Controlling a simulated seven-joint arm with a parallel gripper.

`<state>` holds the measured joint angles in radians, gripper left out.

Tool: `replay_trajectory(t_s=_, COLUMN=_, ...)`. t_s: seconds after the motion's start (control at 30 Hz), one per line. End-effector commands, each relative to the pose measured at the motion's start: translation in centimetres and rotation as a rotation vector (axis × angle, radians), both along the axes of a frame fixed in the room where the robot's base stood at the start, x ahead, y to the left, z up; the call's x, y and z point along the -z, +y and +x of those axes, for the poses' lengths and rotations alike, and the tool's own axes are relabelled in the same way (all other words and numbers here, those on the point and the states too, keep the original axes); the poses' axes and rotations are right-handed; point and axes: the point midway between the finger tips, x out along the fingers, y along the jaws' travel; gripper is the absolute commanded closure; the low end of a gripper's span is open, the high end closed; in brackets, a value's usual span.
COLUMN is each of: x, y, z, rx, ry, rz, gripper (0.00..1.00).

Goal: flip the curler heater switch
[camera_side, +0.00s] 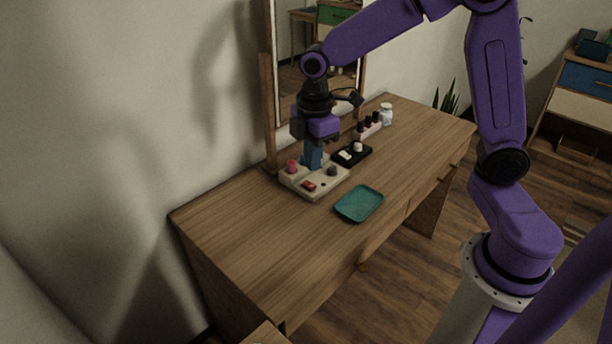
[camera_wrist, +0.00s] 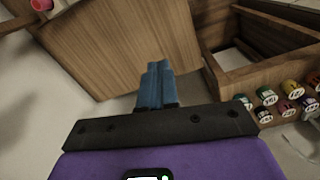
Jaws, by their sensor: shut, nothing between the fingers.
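The curler heater (camera_side: 325,187) is a cream box on the wooden dresser top in the side view. A red switch (camera_side: 309,186) sits on its front part, a dark knob (camera_side: 332,171) to the right and a pink-red roller or knob (camera_side: 292,166) at the left. My gripper (camera_side: 312,166) points down over the heater's back part, behind the red switch. Its blue fingers are shut and empty; whether they touch the heater I cannot tell. In the wrist view my gripper (camera_wrist: 156,68) shows its fingers together; the switch cannot be made out there.
A teal tray (camera_side: 359,204) lies right of the heater. A black tray with small items (camera_side: 352,155), several dark-capped bottles (camera_side: 368,127) and a white jar (camera_side: 386,115) stand behind. A mirror stands against the wall. The dresser's left part is clear.

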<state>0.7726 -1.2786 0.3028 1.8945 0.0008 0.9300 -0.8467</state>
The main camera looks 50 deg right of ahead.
Motion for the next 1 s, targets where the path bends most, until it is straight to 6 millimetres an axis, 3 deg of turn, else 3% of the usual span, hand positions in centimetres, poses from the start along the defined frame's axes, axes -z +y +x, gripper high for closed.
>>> replay_trajectory(t_s=0.1, x=1.5, y=-2.0, z=4.3, rx=-0.033, ry=0.005, rz=-0.004, gripper=1.0)
replay_trajectory(t_s=0.3, x=4.2, y=-6.6, z=10.5, rx=-0.106, ry=0.008, rz=-0.008, gripper=1.0)
replay_trajectory(t_s=0.5, x=7.0, y=-11.7, z=14.7, rx=-0.169, ry=0.01, rz=-0.009, gripper=1.0)
replay_trajectory(t_s=0.7, x=8.6, y=-14.9, z=16.5, rx=-0.208, ry=0.011, rz=-0.009, gripper=1.0)
replay_trajectory(t_s=1.0, x=8.9, y=-15.6, z=16.8, rx=-0.22, ry=0.011, rz=-0.009, gripper=1.0)
